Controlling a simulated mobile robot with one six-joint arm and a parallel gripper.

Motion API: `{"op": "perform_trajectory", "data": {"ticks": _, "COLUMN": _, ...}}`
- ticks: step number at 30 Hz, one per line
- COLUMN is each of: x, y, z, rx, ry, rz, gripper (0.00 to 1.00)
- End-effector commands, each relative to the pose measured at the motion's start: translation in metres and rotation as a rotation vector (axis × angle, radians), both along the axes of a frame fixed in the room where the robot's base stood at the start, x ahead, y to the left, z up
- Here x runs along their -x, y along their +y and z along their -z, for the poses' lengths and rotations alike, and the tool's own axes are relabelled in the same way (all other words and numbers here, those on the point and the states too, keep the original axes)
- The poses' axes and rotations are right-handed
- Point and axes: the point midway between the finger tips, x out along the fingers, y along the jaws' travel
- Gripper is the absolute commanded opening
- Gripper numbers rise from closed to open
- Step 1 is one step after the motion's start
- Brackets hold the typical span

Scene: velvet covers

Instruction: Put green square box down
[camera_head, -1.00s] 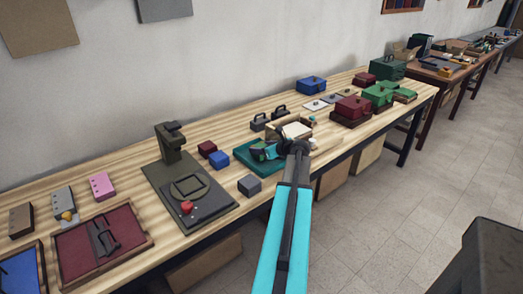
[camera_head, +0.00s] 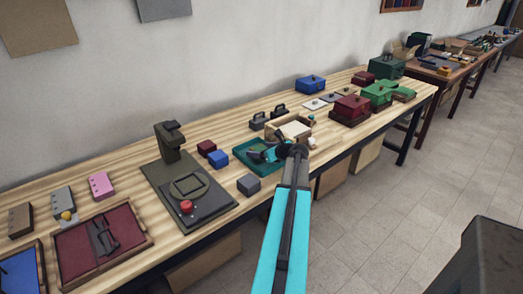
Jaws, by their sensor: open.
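My arm reaches from the bottom of the view over the near edge of the table. My gripper (camera_head: 262,155) is open above a green square tray-like box (camera_head: 243,152), which lies flat on the wooden table. My wrist covers its right side. No thing shows clearly between the fingers, though the view is small and partly hidden there. Other green boxes (camera_head: 378,94) with handles stand farther right, near dark red ones. I cannot tell which of these green things the task names.
The table (camera_head: 130,160) holds a dark press (camera_head: 170,145) with a red knob, a blue cube (camera_head: 218,158), a grey cube (camera_head: 249,184) and an open wooden box (camera_head: 291,129) behind my wrist. A maroon tray (camera_head: 80,255) lies at the left. Bare wood shows along the back.

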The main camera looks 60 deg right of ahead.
Motion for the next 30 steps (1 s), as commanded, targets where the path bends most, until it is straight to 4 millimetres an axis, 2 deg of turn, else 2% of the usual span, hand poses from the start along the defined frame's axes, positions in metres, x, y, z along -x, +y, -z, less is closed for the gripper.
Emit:
{"op": "perform_trajectory", "data": {"ticks": 6, "x": 0.000, "y": 0.000, "z": -0.004, "rx": 0.001, "ry": 0.000, "rz": 0.000, "gripper": 0.72}}
{"op": "perform_trajectory", "data": {"ticks": 11, "x": 0.009, "y": 0.004, "z": -0.007, "rx": 0.000, "ry": 0.000, "rz": -0.001, "gripper": 0.72}}
{"op": "perform_trajectory", "data": {"ticks": 30, "x": 0.086, "y": 0.030, "z": -0.046, "rx": 0.001, "ry": 0.000, "rz": 0.000, "gripper": 0.72}}
